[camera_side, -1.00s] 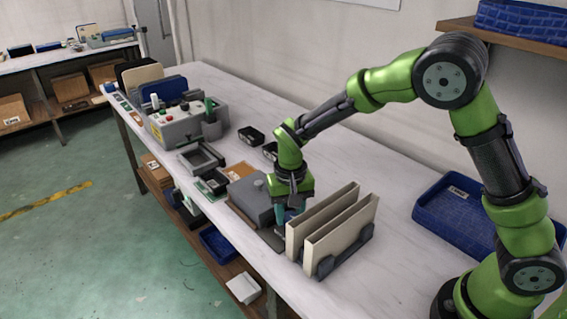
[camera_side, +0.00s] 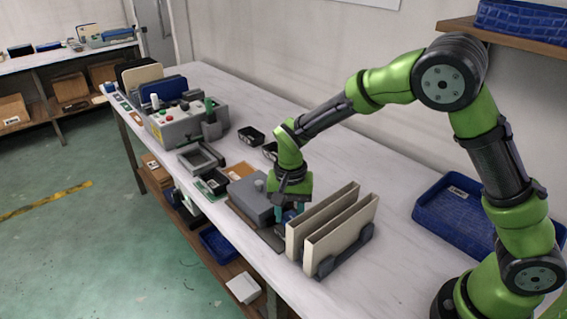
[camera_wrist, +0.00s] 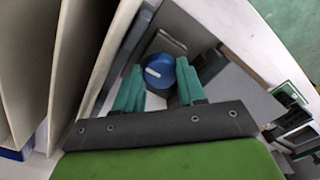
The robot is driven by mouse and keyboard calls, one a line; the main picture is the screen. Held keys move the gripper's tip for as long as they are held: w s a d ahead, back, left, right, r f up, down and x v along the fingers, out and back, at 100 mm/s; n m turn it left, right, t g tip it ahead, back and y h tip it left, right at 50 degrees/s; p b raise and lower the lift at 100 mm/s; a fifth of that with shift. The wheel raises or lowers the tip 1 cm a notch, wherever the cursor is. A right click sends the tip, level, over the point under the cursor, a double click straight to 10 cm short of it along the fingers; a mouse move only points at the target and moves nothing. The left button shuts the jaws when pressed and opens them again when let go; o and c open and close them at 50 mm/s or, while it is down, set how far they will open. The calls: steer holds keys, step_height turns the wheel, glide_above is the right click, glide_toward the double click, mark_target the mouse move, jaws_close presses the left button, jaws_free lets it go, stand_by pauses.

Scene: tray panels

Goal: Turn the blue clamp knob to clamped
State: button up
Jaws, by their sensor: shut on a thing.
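The blue clamp knob (camera_wrist: 161,67) is round, with a short white mark on its face toward the left, as seen in the wrist view. The two teal fingers of my gripper (camera_wrist: 159,78) stand on either side of the knob and are shut on it. In the side view my gripper (camera_side: 289,208) points down between a grey box-like block and the upright panels. The knob is mostly hidden there by the fingers and the panels. The knob sits on a dark grey plate (camera_wrist: 172,43).
Two upright beige panels in a dark rack (camera_side: 345,258) stand close beside my gripper. The grey block (camera_side: 250,201) is on its other side. A blue tray (camera_side: 440,222) lies toward the wall. A grey control box (camera_side: 185,125) stands farther along the bench.

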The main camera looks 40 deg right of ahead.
mark_target(289, 215)
steer(key=shift+r, duration=0.1)
steer(key=o, duration=0.8)
step_height(289, 215, up, 17)
steer(key=shift+f, duration=0.1)
steer(key=s+d+r+n+t, duration=0.1)
steer(key=s+d+t, duration=0.1)
steer(key=s, duration=0.4)
steer(key=s+d+r+n+t+y, duration=0.1)
steer(key=s+d+n+t, duration=0.1)
steer(key=s, duration=0.4)
steer(key=s+d+r+n+t+y, duration=0.1)
steer(key=s+d+n+t, duration=0.1)
steer(key=s, duration=0.4)
steer(key=shift+s+d+t, duration=0.1)
steer(key=shift+d+t, duration=0.5)
